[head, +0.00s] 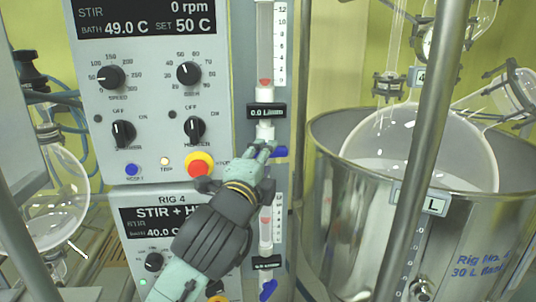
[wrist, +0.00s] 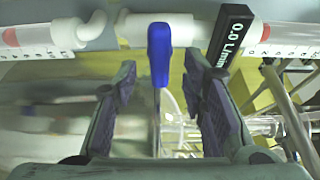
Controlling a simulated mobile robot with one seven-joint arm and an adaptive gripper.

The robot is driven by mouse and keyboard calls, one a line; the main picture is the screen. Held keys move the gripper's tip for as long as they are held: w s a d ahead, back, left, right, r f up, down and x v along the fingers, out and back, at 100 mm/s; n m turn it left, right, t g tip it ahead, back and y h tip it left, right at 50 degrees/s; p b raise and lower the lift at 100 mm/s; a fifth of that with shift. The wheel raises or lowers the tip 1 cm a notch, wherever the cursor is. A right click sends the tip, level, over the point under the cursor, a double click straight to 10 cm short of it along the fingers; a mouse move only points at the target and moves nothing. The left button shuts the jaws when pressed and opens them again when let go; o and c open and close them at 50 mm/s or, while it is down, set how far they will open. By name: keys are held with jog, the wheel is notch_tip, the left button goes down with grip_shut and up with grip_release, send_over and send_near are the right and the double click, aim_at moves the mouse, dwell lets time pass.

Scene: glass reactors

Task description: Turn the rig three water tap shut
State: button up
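The blue tap handle (head: 281,152) sits on the white water line below the upper flow meter (head: 265,50). In the wrist view the blue handle (wrist: 159,55) lies crosswise to the white pipe (wrist: 190,30). The black readout (head: 267,111) shows 0.0 L/min; it also shows in the wrist view (wrist: 232,35). My gripper (head: 263,150) is at the tap. In the wrist view my gripper (wrist: 162,88) is open, with one finger on each side of the handle and a gap to both. The upper panel's rig label is not visible.
The upper control panel (head: 150,60) reads 0 rpm and bath 49.0 C. The RIG 4 panel (head: 150,225) is below it, with a second blue tap (head: 268,290). A steel bath (head: 470,230) holding a glass flask (head: 425,150) stands right, behind a metal post (head: 430,130).

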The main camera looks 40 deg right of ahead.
jog(key=shift+v, duration=1.6)
